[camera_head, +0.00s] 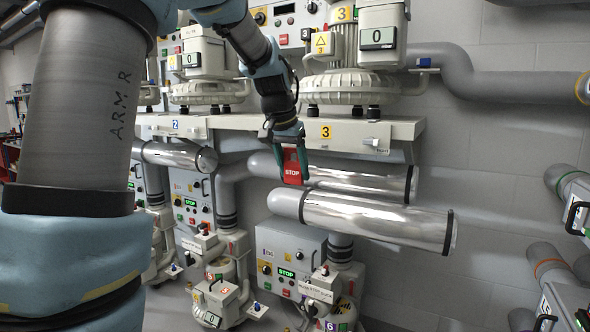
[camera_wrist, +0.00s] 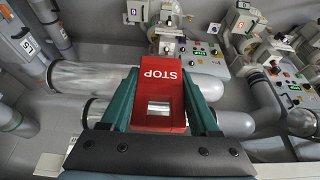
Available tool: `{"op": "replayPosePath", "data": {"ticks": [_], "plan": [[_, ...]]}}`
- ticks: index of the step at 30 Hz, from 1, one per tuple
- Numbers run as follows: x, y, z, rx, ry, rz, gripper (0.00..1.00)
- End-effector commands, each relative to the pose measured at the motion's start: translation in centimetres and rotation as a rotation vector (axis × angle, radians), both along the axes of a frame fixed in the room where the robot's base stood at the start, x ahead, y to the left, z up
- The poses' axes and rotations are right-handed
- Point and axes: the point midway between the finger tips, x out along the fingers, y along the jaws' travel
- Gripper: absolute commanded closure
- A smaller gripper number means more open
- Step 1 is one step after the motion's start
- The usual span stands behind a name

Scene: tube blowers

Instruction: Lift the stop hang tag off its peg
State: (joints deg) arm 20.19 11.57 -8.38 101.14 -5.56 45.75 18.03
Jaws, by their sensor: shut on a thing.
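The stop hang tag is a red plate with white STOP lettering. It shows in the head view (camera_head: 292,171) in front of the silver pipes, below the shelf edge marked 3. In the wrist view the tag (camera_wrist: 160,84) sits upside down between the two green fingers, with a rectangular opening near the fingers. My gripper (camera_head: 288,140) points down and is shut on the tag; it also fills the lower middle of the wrist view (camera_wrist: 159,122). No peg is seen touching the tag in either view; a hidden contact behind it cannot be ruled out.
The shelf (camera_head: 395,131) with blower motors stands just behind and above my gripper. Silver pipes (camera_head: 375,216) run below and right of the tag. Control boxes (camera_head: 285,262) and lower blowers stand underneath. The grey wall at right has open space before it.

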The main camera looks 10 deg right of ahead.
Motion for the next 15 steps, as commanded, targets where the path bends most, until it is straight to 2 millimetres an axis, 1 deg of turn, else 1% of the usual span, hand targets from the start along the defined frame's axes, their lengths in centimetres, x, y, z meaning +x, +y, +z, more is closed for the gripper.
{"op": "replayPosePath", "data": {"ticks": [15], "plan": [[0.03, -0.02, 0.73, 0.000, 0.000, 0.000, 0.91]]}}
